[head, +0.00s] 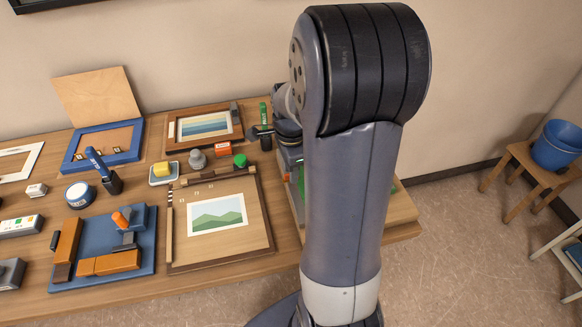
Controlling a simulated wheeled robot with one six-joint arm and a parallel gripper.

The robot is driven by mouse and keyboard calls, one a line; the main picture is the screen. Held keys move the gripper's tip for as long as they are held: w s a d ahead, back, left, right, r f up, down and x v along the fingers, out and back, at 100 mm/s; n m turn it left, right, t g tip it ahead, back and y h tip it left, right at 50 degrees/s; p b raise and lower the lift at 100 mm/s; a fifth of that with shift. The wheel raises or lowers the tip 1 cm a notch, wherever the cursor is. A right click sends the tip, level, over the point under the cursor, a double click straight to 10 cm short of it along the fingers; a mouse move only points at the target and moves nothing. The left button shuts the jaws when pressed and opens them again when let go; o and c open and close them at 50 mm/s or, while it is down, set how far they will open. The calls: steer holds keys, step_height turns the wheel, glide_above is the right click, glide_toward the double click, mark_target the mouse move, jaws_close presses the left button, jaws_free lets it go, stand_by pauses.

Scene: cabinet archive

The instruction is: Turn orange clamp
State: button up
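A clamp with an orange handle (121,220) stands on a blue board (147,240) at the lower left of the table. Its body is blue-grey and the handle is tilted. Orange blocks with dark ends (110,263) lie on the same board beside and in front of it. My gripper (261,136) is far to the upper right of the clamp, near a green upright object (264,113). It is small, dark and partly behind my arm, so I cannot tell whether it is open or holds anything.
Between gripper and clamp lie a framed mountain picture (257,234), a grey knob-like object (197,159) and a yellow block in a dish (163,169). My arm hides the table's right part.

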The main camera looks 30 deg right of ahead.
step_height(320, 180, up, 6)
steer(key=p, duration=0.5)
steer(key=shift+r, duration=0.1)
stand_by(0.4)
step_height(320, 180, up, 11)
steer(key=b, duration=0.1)
steer(key=shift+f, duration=0.25)
step_height(320, 180, down, 13)
steer(key=shift+r+b, duration=0.2)
steer(key=shift+b, duration=0.15)
steer(key=shift+f+b, duration=0.7)
steer(key=shift+f, duration=0.2)
steer(key=shift+r, duration=0.1)
